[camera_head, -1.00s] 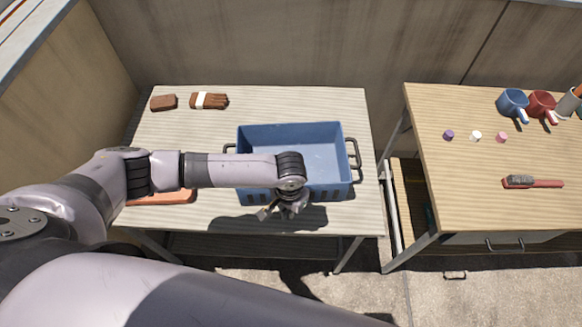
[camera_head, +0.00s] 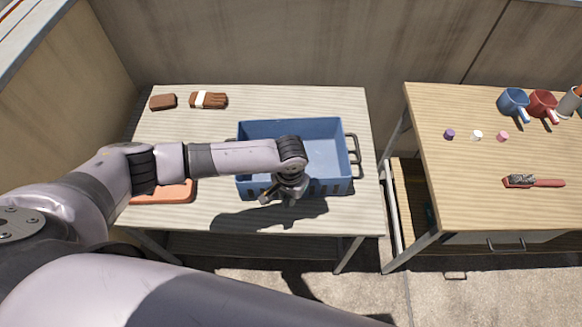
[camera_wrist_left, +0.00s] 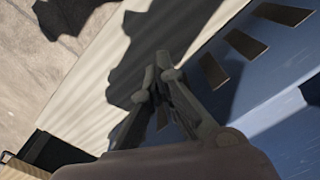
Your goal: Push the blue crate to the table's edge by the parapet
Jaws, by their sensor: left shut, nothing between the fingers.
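The blue crate (camera_head: 330,186) stands upright on the left table (camera_head: 210,218), right of the table's middle, and is open at the top. It has a dark handle at each end; the left one is mostly hidden behind my left arm. My left gripper (camera_head: 282,196) is shut and empty at the crate's near long wall. In the left wrist view the fingers (camera_wrist_left: 163,72) sit close beside the slotted crate wall (camera_wrist_left: 238,75); I cannot tell for sure whether they touch it. My right gripper is not in view.
The parapet wall (camera_head: 270,45) runs behind the table. An orange thing (camera_head: 165,193) lies partly under my arm. A second table (camera_head: 490,195) stands right, across a gap.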

